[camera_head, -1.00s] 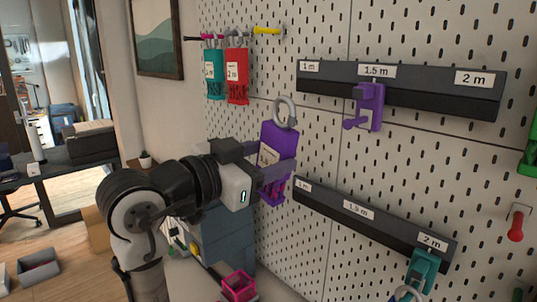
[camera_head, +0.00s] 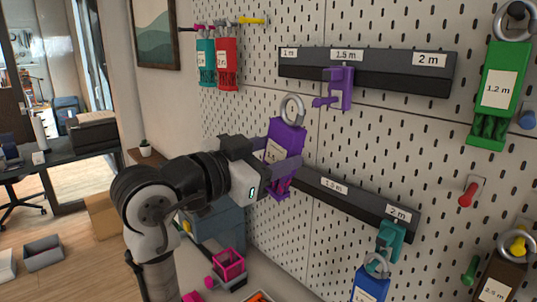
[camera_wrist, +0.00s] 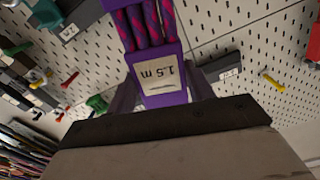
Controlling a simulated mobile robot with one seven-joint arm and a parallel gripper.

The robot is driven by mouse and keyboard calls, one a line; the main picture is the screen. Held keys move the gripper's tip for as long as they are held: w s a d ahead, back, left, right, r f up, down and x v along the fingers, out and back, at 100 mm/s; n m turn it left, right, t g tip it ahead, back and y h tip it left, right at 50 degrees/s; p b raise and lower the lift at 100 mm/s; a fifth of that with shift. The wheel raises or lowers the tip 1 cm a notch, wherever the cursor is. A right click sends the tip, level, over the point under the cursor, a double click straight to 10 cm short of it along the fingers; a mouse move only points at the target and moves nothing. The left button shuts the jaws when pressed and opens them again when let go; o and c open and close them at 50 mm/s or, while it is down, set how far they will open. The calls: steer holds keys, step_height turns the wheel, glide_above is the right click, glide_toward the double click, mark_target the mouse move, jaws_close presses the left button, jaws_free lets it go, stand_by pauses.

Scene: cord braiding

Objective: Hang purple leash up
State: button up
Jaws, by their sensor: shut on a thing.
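The purple leash (camera_head: 287,135) hangs upright in my gripper (camera_head: 283,165), with its grey ring on top, in front of the pegboard. My gripper is shut on its body. In the wrist view the leash (camera_wrist: 172,54) has a label reading 1.5 m and pink-and-purple cord strands, between the two fingers (camera_wrist: 160,92). A purple hook (camera_head: 343,90) sits on the upper dark rail (camera_head: 400,75), below the 1.5 m label. It is empty, up and to the right of the leash.
The lower rail (camera_head: 350,203) runs behind my gripper, its left end hidden; a teal hook (camera_head: 390,240) there has a blue leash (camera_head: 370,285) below it. Teal (camera_head: 205,65) and red (camera_head: 227,65) leashes hang upper left. A green leash (camera_head: 490,100) hangs at right.

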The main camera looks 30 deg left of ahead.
steer(key=x, duration=0.8)
stand_by(0.6)
steer(key=shift+w+d, duration=0.15)
steer(key=o, duration=0.5)
steer(key=c, duration=0.4)
steer(key=shift+f, duration=0.25)
